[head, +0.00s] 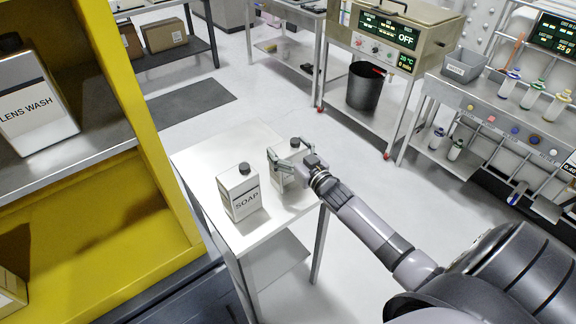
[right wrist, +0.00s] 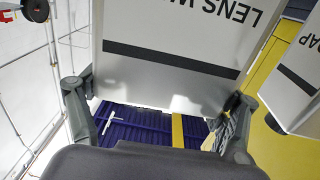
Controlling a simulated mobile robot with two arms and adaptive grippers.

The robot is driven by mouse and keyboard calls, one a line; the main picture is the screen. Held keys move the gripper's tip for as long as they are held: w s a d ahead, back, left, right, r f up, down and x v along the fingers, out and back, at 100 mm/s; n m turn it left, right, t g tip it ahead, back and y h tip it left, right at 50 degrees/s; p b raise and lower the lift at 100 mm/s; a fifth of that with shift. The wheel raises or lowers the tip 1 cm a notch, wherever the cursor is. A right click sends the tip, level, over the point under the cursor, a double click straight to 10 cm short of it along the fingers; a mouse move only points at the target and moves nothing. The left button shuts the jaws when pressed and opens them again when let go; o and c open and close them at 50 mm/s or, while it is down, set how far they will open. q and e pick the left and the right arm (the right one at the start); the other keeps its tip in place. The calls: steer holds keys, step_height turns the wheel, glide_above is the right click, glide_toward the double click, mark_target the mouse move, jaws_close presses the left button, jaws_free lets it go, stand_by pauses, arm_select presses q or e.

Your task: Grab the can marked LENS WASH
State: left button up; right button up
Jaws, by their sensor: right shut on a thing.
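My right gripper (head: 284,162) is shut on a white can with a dark cap (head: 295,142) at the back right of the small white table. In the right wrist view this held can (right wrist: 170,75) fills the middle between both fingers, with part of the LENS WASH label showing upside down. Its far side and base are partly hidden, so I cannot tell if it touches the table. Another can marked LENS WASH (head: 30,104) stands on a grey shelf in the yellow cabinet at the left. My left gripper is not in view.
A can marked SOAP (head: 240,192) stands on the white table (head: 200,160), just left of the held can; it also shows at the right edge of the right wrist view (right wrist: 296,82). The yellow cabinet (head: 165,190) borders the table's left. Metal benches stand behind.

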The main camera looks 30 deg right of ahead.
steer(key=c, duration=0.5)
steer(key=shift+w+r, duration=0.1)
steer(key=shift+r, duration=0.05)
steer(key=shift+c, duration=0.4)
steer(key=shift+r, duration=0.1)
